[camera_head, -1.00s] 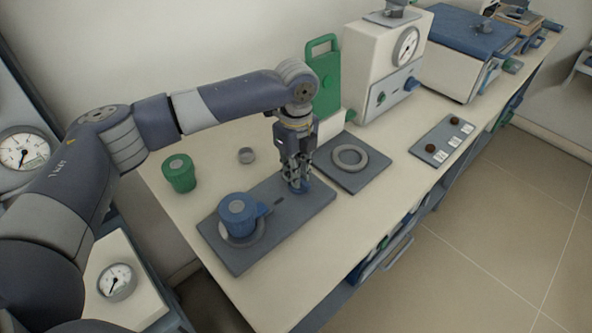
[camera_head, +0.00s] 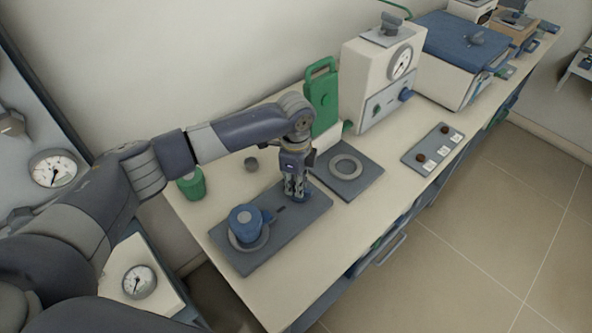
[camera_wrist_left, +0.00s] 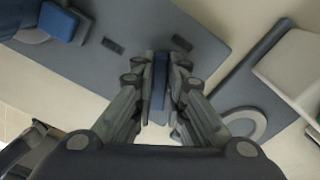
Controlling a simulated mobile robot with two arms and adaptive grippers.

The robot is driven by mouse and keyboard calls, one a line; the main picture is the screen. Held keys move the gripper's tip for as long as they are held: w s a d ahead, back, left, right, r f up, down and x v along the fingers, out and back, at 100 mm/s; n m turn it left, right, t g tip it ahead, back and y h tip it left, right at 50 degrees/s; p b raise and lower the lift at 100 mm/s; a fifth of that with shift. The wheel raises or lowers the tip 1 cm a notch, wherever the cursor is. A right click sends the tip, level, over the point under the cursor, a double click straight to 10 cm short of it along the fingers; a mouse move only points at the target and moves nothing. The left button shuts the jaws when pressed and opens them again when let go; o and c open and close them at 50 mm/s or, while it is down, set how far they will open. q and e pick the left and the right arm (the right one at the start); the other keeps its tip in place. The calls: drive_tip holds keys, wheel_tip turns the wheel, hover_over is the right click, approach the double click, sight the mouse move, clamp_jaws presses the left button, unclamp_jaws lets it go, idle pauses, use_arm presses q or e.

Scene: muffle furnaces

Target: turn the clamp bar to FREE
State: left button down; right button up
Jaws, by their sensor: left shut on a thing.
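A grey plate (camera_head: 262,262) lies on the bench, with a blue round pot-like part (camera_head: 245,224) in a ring at its near end. My left gripper (camera_head: 297,197) points down over the plate's far end. In the left wrist view its fingers (camera_wrist_left: 159,100) are closed on both sides of a narrow blue bar (camera_wrist_left: 158,78), which I take to be the clamp bar. The fingers hide most of the bar. Two small dark marks (camera_wrist_left: 112,45) lie on the plate near it; no lettering is readable.
A dark plate with a grey ring (camera_head: 346,168) lies to the right of the gripper. A furnace with a dial (camera_head: 385,80), a green panel (camera_head: 322,98) and a knob panel (camera_head: 433,149) are farther right.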

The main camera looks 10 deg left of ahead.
use_arm(q)
drive_tip(key=n+p, duration=0.2)
drive_tip(key=p, duration=0.1)
drive_tip(key=n+p, duration=0.6)
drive_tip(key=shift+s+d+r, duration=0.15)
drive_tip(key=shift+s+r, duration=0.1)
drive_tip(key=shift+s, duration=0.15)
drive_tip(key=shift+s+d+f+n+p, duration=0.1)
drive_tip(key=shift+f+n+p, duration=0.05)
drive_tip(key=shift+n+p, duration=1.75)
drive_tip(key=c, duration=1.6)
unclamp_jaws()
wheel_tip(320, 180, up, 12)
drive_tip(key=shift+f, duration=0.1)
